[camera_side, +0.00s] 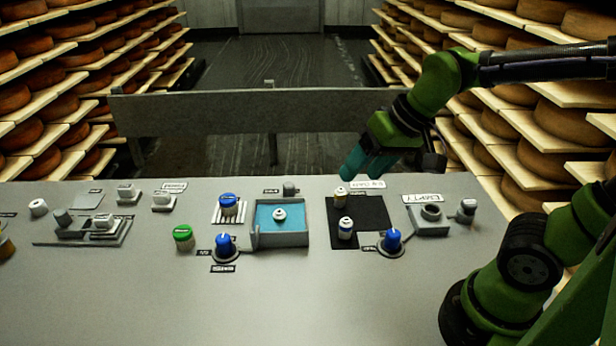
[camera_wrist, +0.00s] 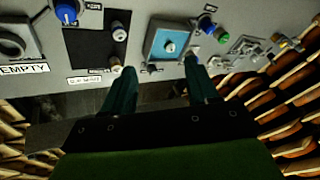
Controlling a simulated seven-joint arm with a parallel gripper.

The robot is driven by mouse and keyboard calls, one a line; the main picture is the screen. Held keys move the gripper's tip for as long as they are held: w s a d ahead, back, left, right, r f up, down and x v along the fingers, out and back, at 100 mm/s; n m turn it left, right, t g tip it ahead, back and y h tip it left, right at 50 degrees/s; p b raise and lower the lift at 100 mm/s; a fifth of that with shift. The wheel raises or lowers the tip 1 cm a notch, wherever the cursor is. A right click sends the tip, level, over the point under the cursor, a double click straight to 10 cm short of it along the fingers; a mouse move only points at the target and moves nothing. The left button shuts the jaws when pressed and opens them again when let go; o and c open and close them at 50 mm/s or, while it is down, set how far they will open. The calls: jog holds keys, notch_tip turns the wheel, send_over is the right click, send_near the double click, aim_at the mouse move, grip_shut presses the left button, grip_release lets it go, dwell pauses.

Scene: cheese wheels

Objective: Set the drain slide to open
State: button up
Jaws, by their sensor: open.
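My gripper (camera_side: 358,168) hangs open and empty above the back edge of the grey bench, behind the black mat. In the wrist view its two teal fingers (camera_wrist: 158,72) are spread, with the basin between and beyond them. A grey basin (camera_side: 282,240) with a blue inside holds a small white-topped piece (camera_side: 279,214). I cannot tell for sure which part is the drain slide. My gripper touches none of these.
A black mat (camera_side: 375,212) carries two small bottles (camera_side: 345,228). Blue knobs (camera_side: 392,240) and (camera_side: 224,246) flank the basin, with a green-topped jar (camera_side: 183,237) at left. A grey holder marked EMPTY (camera_side: 431,222) is at right. A low track (camera_side: 85,230) lies left. The front bench is clear.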

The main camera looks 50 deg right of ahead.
jog(key=w+d+f+n+g+h, duration=0.1)
jog(key=w+f, duration=0.2)
jog(key=w, duration=0.4)
jog(key=w+d+f+g+h, duration=0.1)
jog(key=w+d+f, duration=0.15)
jog(key=w, duration=0.55)
jog(key=t, duration=0.1)
send_near(289, 184)
jog(key=shift+n+h, duration=0.3)
jog(key=shift+h, duration=0.1)
jog(key=x, duration=1)
jog(key=shift+a+f, duration=0.15)
jog(key=shift+a, duration=0.25)
grip_shut()
